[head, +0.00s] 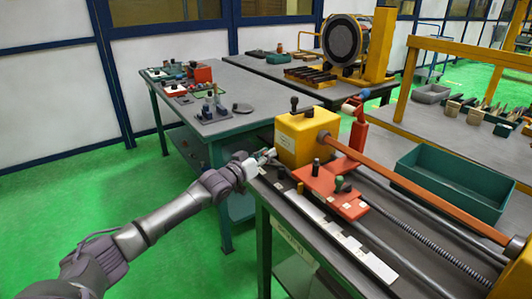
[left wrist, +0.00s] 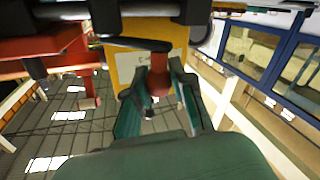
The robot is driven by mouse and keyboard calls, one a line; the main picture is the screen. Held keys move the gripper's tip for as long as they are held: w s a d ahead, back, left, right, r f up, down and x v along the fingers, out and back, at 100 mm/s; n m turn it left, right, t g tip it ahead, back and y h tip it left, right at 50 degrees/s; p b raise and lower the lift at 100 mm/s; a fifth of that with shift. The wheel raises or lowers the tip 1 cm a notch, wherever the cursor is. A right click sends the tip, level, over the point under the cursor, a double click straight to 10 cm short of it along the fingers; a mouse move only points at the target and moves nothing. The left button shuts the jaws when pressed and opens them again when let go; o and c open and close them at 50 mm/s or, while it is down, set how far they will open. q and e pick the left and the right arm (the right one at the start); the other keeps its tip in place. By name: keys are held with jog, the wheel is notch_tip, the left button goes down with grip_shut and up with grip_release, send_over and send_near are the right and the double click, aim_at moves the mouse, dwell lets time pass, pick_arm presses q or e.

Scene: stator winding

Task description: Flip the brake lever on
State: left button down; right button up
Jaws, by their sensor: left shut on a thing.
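The yellow headstock box (head: 300,140) of the winding machine stands at the near table's far left end, with a black handle (head: 295,104) on top. My left gripper (head: 265,158) is at the box's left side. In the left wrist view my left gripper (left wrist: 158,100) has its two dark green fingers on either side of a reddish-brown part, which I take to be the brake lever (left wrist: 158,78), in front of the yellow box (left wrist: 130,68). It is shut on that part. A dark bar (left wrist: 135,44) crosses just above it. The head view hides this lever. My right gripper is out of view.
An orange bar (head: 400,180) runs from the box along the machine. A red carriage (head: 325,190) with knobs sits beside it on the rails. A green bin (head: 455,180) stands to the right. A green bench (head: 225,120) with parts stands behind my left arm.

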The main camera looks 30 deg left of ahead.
pick_arm(q)
jog(key=shift+s+d+r+n+y+p, duration=0.1)
jog(key=shift+s+d+n+y+p, duration=0.1)
jog(key=shift+n+y+p, duration=0.65)
jog(key=shift+s+d+n+y+p, duration=0.1)
jog(key=shift+s+n+y+p, duration=0.15)
jog(key=shift+y+p, duration=0.75)
jog(key=shift+s+d+r+n+y+p, duration=0.15)
jog(key=shift+n+y+p, duration=0.35)
jog(key=shift+p, duration=0.8)
jog(key=y, duration=0.1)
jog(key=n+y+p, duration=0.1)
jog(key=s+n+g+y+p, duration=0.1)
jog(key=shift+d+f, duration=0.2)
jog(key=shift+f, duration=0.05)
jog(key=shift+y, duration=0.45)
jog(key=c, duration=1)
grip_release()
jog(key=shift+o, duration=0.2)
jog(key=shift+s, duration=0.1)
jog(key=v, duration=1.2)
jog(key=shift+r, duration=0.15)
